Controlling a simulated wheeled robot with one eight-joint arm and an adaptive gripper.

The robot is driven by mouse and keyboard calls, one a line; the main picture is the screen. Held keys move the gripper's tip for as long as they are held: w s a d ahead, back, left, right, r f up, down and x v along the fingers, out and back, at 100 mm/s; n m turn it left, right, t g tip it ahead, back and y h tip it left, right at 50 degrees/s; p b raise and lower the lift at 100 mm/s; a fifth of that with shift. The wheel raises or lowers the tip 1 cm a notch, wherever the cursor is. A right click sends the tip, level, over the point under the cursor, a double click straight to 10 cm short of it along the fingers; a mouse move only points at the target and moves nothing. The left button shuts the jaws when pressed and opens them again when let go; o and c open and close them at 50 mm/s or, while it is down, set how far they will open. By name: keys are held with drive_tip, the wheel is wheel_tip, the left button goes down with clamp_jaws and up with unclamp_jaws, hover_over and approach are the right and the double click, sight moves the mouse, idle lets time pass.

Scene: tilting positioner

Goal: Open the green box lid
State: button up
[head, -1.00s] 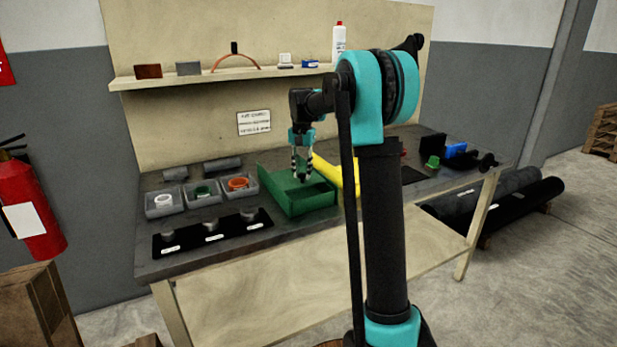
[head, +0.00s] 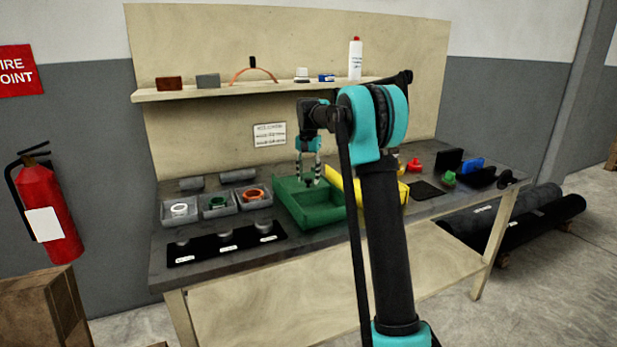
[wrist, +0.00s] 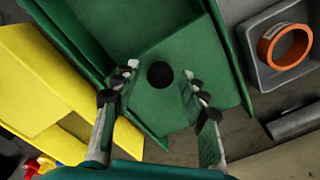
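The green box (head: 329,221) stands on the workbench, its recessed interior partly showing in the head view. In the wrist view a flat green panel (wrist: 158,110), seemingly its lid, has a dark round spot (wrist: 160,75); I cannot tell if this is a knob or a hole. My gripper (head: 308,183) points down over the rear part of the box. In the wrist view my gripper (wrist: 160,84) is open, with one finger on each side of the dark spot and nothing clearly held. Whether the fingertips touch the panel is unclear.
A yellow box (head: 340,184) stands close right of the green box, partly behind my arm. Grey bins with rings, including an orange ring (head: 254,194), stand to its left. A black mat (head: 210,250) lies in front of them. A shelf (head: 215,92) runs above.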

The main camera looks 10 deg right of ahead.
wheel_tip(320, 180, up, 12)
idle(0.8)
drive_tip(key=s+d+f+n+t, duration=0.1)
drive_tip(key=s+d+f, duration=0.1)
drive_tip(key=s+f, duration=0.7)
drive_tip(key=s+d+f+n+t, duration=0.1)
drive_tip(key=s+f, duration=0.9)
drive_tip(key=s, duration=1)
drive_tip(key=s+d+f+n+t, duration=0.2)
drive_tip(key=s+d+f, duration=0.3)
drive_tip(key=s+f, duration=0.5)
drive_tip(key=s+n, duration=0.1)
drive_tip(key=s, duration=0.3)
drive_tip(key=shift+s+d, duration=0.15)
drive_tip(key=shift+s, duration=0.2)
